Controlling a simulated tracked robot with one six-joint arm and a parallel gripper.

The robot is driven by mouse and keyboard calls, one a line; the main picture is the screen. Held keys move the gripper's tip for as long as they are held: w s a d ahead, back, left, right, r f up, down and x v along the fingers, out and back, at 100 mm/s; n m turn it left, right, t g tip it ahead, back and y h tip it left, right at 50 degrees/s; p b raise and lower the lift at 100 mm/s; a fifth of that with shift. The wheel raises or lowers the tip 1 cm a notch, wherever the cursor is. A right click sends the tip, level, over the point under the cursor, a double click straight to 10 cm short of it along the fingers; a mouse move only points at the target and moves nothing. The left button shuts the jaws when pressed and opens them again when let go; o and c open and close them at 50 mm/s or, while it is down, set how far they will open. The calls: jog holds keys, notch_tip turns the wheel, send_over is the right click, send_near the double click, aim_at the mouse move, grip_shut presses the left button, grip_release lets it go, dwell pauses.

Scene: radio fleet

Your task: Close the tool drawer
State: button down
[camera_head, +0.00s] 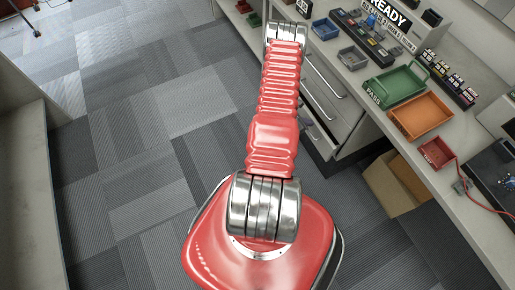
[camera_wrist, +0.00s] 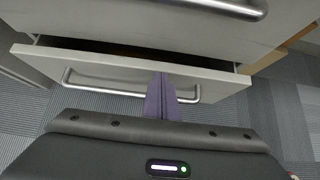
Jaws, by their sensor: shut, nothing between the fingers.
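The tool drawer (camera_wrist: 215,82) is the lower drawer in the wrist view and stands partly open, with a dark gap above its front. Its silver bar handle (camera_wrist: 95,87) runs across the front. My gripper (camera_wrist: 164,78) is shut and empty, with its fingers in front of the drawer front near the middle of the handle. I cannot tell whether the fingertips touch it. In the head view the drawer unit (camera_head: 335,95) is under the bench to the right of my arm, which hides part of it. My gripper is hidden there.
The bench top carries a green tray (camera_head: 397,83), an orange tray (camera_head: 420,117) and a small red tray (camera_head: 437,153). A cardboard box (camera_head: 393,186) stands on the floor under the bench. The carpet (camera_head: 140,110) to the left is clear, up to a pale counter (camera_head: 28,190).

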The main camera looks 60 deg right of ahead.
dwell(0.3)
jog(key=w+a+f+v, duration=0.1)
jog(key=f+v, duration=0.1)
jog(key=v, duration=1.1)
jog(key=shift+a, duration=0.3)
jog(key=c, duration=2.5)
grip_release()
